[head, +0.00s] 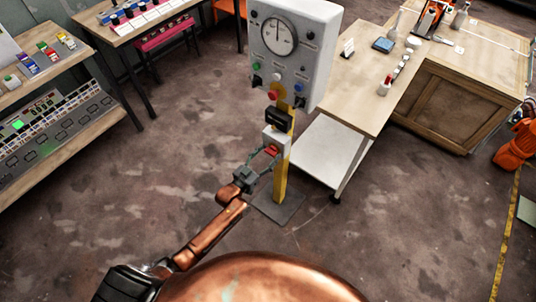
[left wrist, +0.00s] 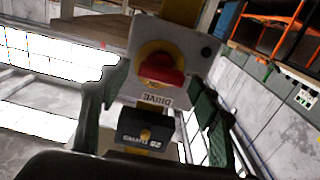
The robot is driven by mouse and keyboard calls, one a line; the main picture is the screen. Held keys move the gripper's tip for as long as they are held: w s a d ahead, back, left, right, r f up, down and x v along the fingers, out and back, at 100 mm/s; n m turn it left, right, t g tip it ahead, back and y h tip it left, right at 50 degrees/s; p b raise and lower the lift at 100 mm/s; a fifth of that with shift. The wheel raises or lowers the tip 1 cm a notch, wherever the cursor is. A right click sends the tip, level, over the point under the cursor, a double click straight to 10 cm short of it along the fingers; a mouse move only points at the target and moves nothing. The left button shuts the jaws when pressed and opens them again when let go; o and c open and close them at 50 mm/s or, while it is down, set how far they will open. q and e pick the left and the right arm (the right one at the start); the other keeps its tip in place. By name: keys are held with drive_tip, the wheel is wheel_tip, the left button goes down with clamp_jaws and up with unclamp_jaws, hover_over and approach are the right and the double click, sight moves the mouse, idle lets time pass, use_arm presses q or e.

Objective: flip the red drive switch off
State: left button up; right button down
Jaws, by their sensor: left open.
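The red drive switch (left wrist: 163,72) is a red handle on a yellow disc, on a pale box. In the left wrist view the handle lies roughly crosswise, and the DRIVE label (left wrist: 157,99) beside it appears upside down. In the head view the switch (head: 271,150) shows small, low on the pale box (head: 274,137) on a yellow post. My left gripper (head: 265,160) is open in front of it. In the left wrist view its fingers (left wrist: 157,84) stand on either side of the switch; I cannot tell whether they touch it. My right gripper is out of view.
A black box (head: 279,118) with a yellow knob sits just above the switch box. Higher up is a grey gauge panel (head: 297,50) with coloured buttons. A wooden table (head: 372,95) stands close on the right, and a console (head: 60,120) on the far left. The floor left of the post is clear.

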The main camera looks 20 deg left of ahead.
use_arm(q)
drive_tip(key=v, duration=1.2)
drive_tip(key=s+a+f+n+g+y, duration=0.1)
drive_tip(key=s+a+f+g, duration=0.15)
drive_tip(key=f, duration=0.65)
drive_tip(key=s+a+f+g+y, duration=0.1)
drive_tip(key=s+a+f+y, duration=0.15)
drive_tip(key=f, duration=0.65)
drive_tip(key=s+a+f+g+y, duration=0.1)
drive_tip(key=s+a+f+g, duration=0.1)
drive_tip(key=s+f, duration=0.65)
drive_tip(key=s+a+f+g+y, duration=0.1)
drive_tip(key=s+a+f+g, duration=0.2)
drive_tip(key=s+f, duration=0.55)
drive_tip(key=s+f+g, duration=0.2)
drive_tip(key=s+f, duration=0.3)
drive_tip(key=s, duration=0.6)
drive_tip(key=s+f+n+g+p, duration=0.1)
drive_tip(key=s+f+g, duration=0.2)
drive_tip(key=s, duration=0.9)
drive_tip(key=s+f+g, duration=0.3)
drive_tip(key=s+f, duration=0.3)
drive_tip(key=s, duration=0.6)
drive_tip(key=shift+d+f+y, duration=0.3)
drive_tip(key=shift+d+y, duration=0.05)
drive_tip(key=shift+y, duration=0.1)
drive_tip(key=shift+c, duration=0.7)
